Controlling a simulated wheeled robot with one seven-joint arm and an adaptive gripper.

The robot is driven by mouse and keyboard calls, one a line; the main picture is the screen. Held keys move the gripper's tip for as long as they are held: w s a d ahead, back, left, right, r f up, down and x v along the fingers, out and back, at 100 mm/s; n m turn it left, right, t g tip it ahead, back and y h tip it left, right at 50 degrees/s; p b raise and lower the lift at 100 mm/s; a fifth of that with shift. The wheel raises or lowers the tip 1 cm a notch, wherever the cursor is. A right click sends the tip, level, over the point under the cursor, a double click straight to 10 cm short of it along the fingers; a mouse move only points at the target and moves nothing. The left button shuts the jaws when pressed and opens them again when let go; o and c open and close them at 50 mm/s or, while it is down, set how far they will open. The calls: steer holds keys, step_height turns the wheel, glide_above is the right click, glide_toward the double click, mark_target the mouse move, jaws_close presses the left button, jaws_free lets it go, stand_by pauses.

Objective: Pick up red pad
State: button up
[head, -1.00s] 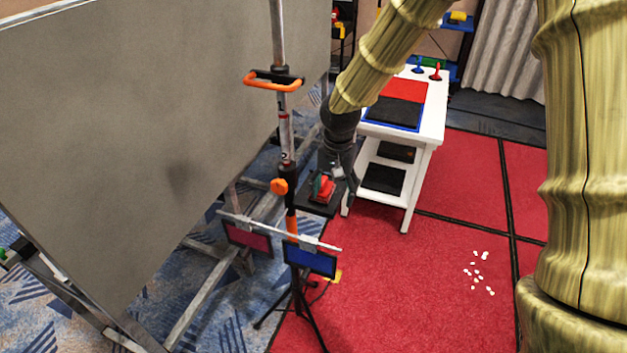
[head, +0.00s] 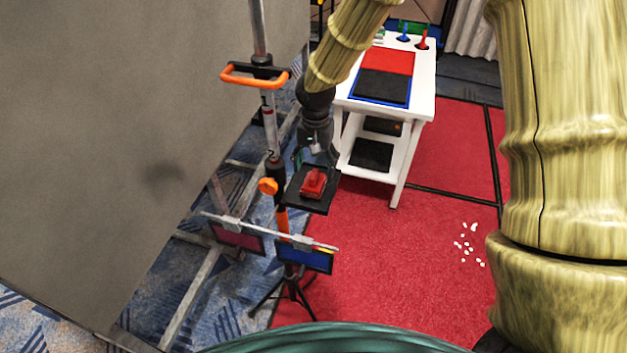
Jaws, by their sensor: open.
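A red pad-like block with a raised grip (head: 313,183) lies on a small black tray (head: 323,206) fixed to the tripod stand. My gripper (head: 316,150) is just behind and above the tray, at the end of my arm. It is open and holds nothing that I can see. Its fingers are small and partly hard to make out; a bit of green shows at its left side. The red block is fully visible, apart from the gripper in the picture.
The stand's pole (head: 271,130) has an orange handle (head: 255,77) and a crossbar with pink (head: 237,239) and blue (head: 305,257) panels. A white table (head: 419,103) bears a red square (head: 388,61) and black square (head: 382,86). A grey wall panel (head: 120,120) fills the left.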

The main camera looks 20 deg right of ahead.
mark_target(314, 174)
steer(key=shift+s+f+p, duration=0.15)
steer(key=shift+f+p, duration=0.15)
steer(key=shift+w+a+f+p, duration=0.1)
steer(key=shift+f+p, duration=0.3)
steer(key=shift+f, duration=0.15)
steer(key=shift+w+a+f+p, duration=0.1)
steer(key=shift+f+p, duration=0.25)
steer(key=shift+f, duration=0.2)
steer(key=shift+f+p, duration=0.4)
steer(key=shift+f, duration=0.9)
steer(key=c, duration=1.1)
